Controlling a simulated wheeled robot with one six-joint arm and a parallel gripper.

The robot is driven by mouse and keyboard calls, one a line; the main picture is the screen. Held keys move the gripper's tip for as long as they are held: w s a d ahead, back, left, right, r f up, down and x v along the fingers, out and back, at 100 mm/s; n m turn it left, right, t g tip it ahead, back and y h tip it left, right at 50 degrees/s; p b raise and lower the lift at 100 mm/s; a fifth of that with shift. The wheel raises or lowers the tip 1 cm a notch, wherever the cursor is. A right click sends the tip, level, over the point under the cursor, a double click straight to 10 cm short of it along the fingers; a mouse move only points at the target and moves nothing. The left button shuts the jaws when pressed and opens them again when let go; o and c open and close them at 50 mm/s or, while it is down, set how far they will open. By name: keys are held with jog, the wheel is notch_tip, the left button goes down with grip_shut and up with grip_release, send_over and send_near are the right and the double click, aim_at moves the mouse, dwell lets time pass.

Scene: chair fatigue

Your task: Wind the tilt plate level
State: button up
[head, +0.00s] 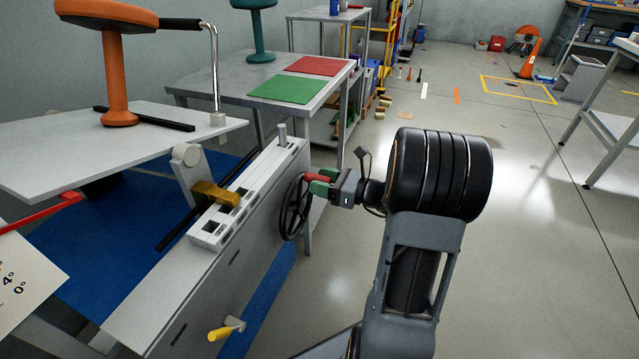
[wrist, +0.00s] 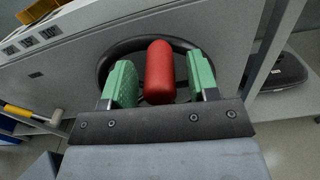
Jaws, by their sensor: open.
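The tilt plate (head: 60,152) is a pale grey slab at the left of the head view, visibly tilted. A black handwheel (head: 292,222) with a red handle (head: 318,177) is on the side of the grey machine bench (head: 215,285). My gripper (head: 322,184) is at the handle. In the wrist view the red handle (wrist: 159,72) stands between the two green fingers (wrist: 160,82), with a visible gap on the right and a narrower one on the left. The wheel rim (wrist: 108,58) shows behind. A partly cut-off scale card (head: 22,280) shows 4° and 0° at the left.
An orange stool (head: 115,70) stands on the plate beside a black bar (head: 150,120). A table with green (head: 292,89) and red mats stands behind.

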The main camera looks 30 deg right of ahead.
jog(key=shift+w+a, duration=0.35)
jog(key=shift+c, duration=0.3)
grip_shut()
